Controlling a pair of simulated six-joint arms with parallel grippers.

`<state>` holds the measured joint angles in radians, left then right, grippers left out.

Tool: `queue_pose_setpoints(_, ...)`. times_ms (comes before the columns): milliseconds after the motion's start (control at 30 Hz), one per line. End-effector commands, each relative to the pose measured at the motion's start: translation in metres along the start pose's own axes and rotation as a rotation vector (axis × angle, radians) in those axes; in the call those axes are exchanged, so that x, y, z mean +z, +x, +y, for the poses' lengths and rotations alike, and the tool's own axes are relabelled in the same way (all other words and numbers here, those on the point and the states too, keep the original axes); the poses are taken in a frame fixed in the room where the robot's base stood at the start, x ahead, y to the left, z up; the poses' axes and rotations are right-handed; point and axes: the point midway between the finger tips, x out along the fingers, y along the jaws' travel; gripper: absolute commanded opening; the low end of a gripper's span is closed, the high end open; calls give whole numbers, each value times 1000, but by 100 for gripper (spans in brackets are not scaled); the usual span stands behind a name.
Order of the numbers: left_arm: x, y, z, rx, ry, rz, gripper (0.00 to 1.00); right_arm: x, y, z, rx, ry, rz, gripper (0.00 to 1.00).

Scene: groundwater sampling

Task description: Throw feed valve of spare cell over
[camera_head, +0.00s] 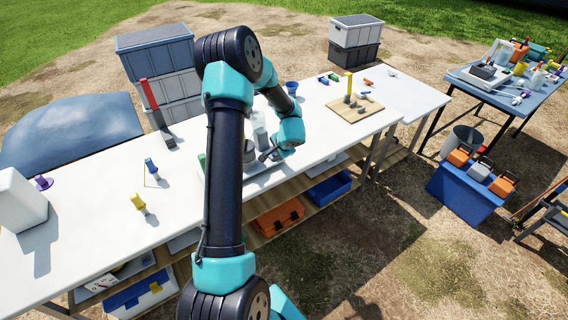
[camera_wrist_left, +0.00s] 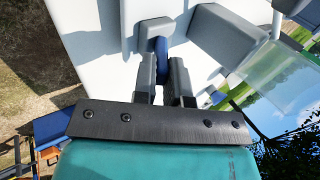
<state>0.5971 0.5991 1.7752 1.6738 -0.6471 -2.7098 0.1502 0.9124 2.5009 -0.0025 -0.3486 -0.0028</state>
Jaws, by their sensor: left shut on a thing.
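My left arm reaches down over the white table, and its gripper (camera_head: 268,154) is beside a clear and grey flow-cell unit (camera_head: 260,128), partly hidden behind the arm. In the left wrist view the two grey fingers (camera_wrist_left: 162,84) are closed around a blue lever (camera_wrist_left: 161,52). The lever hangs from a rounded grey fitting (camera_wrist_left: 156,28), likely the valve. A larger grey block (camera_wrist_left: 228,38) and a clear vessel (camera_wrist_left: 277,82) stand to its right. I cannot tell from the picture which cell the lever belongs to. My right gripper is not in view.
Blue and orange bins sit on the shelf below. The front left tabletop is mostly clear.

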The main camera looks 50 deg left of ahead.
Motion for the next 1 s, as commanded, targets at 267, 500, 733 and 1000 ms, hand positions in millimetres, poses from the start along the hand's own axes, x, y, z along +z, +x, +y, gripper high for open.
queue_pose_setpoints(267,1,1,-3,18,-3,-5,0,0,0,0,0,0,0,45)
queue_pose_setpoints(500,1,1,-13,89,-3,-3,0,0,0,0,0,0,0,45)
queue_pose_setpoints(733,0,1,-13,99,0,0,0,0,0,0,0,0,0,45)
queue_pose_setpoints(1000,0,1,-13,99,0,0,34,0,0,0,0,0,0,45)
